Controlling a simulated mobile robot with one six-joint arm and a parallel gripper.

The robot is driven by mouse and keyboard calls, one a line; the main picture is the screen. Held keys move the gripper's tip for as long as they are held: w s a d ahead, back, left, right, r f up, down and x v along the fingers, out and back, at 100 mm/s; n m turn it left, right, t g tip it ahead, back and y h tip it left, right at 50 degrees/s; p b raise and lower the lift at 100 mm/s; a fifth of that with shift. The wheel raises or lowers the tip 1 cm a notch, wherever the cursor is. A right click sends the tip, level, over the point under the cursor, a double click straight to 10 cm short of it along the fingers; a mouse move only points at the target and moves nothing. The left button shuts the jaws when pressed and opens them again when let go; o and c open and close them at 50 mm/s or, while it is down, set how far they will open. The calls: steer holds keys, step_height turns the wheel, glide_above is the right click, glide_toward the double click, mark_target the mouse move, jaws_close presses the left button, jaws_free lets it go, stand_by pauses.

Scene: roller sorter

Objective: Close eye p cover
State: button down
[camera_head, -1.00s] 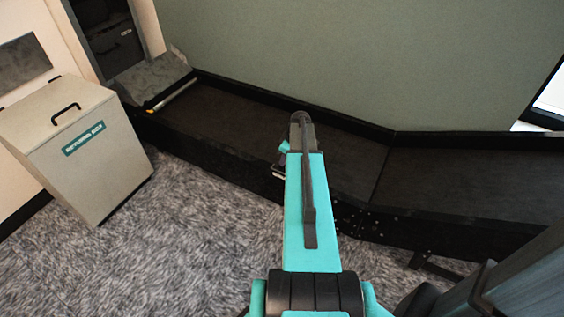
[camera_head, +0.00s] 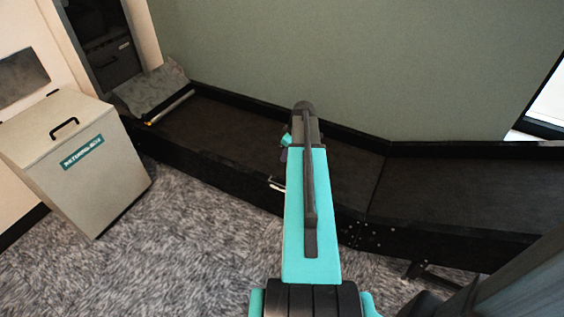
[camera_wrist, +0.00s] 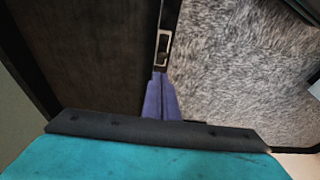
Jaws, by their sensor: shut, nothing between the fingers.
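A small pale metal fitting (camera_head: 277,184) sits on the near side wall of the black conveyor. It looks like the eye cover, but no label is readable. The wrist view shows it as a narrow pale frame with a dark round spot (camera_wrist: 163,42) along the conveyor edge. My gripper (camera_wrist: 160,74) has purple fingers closed together with nothing between them. Its tips point at the fitting's near end; whether they touch it is unclear. In the head view my gripper (camera_head: 284,156) is mostly hidden behind my teal arm. Whether the cover is open or closed cannot be told.
The dark conveyor belt (camera_head: 225,135) runs across the view against a green wall. A beige bin (camera_head: 95,185) with a black handle and a teal label stands at left. A grey flap (camera_head: 155,92) lies at the belt's far left end. Grey carpet (camera_head: 200,260) in front is clear.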

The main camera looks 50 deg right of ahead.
steer(key=shift+v, duration=1.45)
